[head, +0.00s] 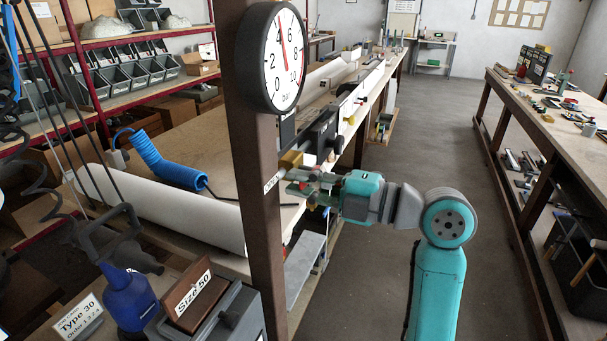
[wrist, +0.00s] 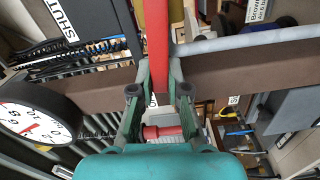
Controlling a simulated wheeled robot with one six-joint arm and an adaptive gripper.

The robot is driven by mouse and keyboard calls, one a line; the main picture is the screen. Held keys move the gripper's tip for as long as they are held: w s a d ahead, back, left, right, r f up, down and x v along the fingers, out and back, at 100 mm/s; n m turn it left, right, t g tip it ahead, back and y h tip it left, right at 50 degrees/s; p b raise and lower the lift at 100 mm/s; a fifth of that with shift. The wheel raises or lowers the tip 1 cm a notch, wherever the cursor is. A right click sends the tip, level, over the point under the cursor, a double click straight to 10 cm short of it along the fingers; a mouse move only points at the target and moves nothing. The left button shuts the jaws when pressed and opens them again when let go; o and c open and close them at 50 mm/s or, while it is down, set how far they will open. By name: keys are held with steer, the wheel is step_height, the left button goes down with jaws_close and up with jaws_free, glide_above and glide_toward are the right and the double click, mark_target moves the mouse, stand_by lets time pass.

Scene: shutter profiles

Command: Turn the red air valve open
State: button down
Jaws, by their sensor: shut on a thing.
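The red valve lever (wrist: 158,45) runs lengthwise from the top of the wrist view down between my fingers, crossing in front of the brown post. My gripper (wrist: 160,92) is shut on it, one green finger on each side. In the head view my gripper (head: 303,184) is beside the post, and it hides most of the lever. A brassy yellow part (head: 291,160) shows just above it. A white label reading SHUT (wrist: 58,19) is at the upper left of the wrist view. A short red piece (wrist: 162,132) shows between the finger bases.
A round pressure gauge (head: 285,57) is on the brown post (head: 258,190), its needle near 4. Behind is a workbench (head: 205,125) with a white profile (head: 160,205) and a coiled blue hose (head: 165,165). The aisle floor (head: 410,150) is clear up to the right bench (head: 545,130).

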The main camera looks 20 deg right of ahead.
steer(key=shift+f+n, duration=0.55)
steer(key=shift+n, duration=0.35)
steer(key=c, duration=1.1)
jaws_free()
steer(key=v, duration=1.2)
